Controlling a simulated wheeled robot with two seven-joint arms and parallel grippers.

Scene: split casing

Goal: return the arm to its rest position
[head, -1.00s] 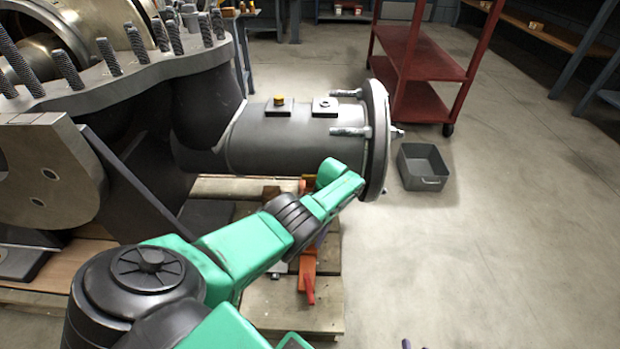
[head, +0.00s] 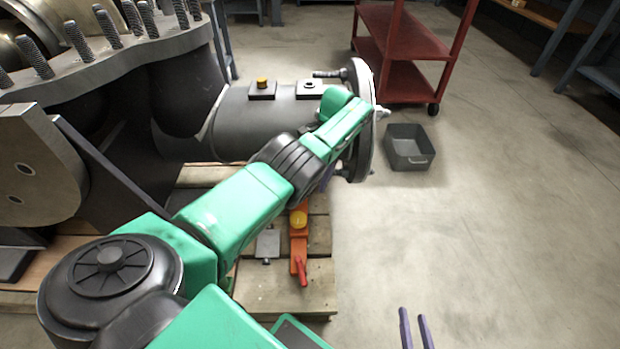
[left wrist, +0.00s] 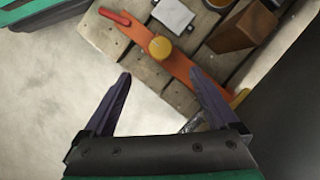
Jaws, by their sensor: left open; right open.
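My left arm (head: 235,210), green and black, reaches from the lower left across the front of the grey pipe (head: 235,120) and overlaps its end flange (head: 360,75). Its gripper is mostly hidden behind the arm in the head view. In the left wrist view the left gripper (left wrist: 160,74) is open and empty, its two purple fingers apart, with the orange bar and pallet beyond them. My right gripper (head: 414,328) shows at the bottom edge, two purple fingers apart, open and empty over bare floor.
The large studded casing (head: 95,75) fills the upper left. A wooden pallet (head: 275,295) bears an orange bar (head: 298,245) with a yellow knob and red end. A grey bin (head: 410,150) and red cart (head: 400,40) stand beyond. The floor at right is clear.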

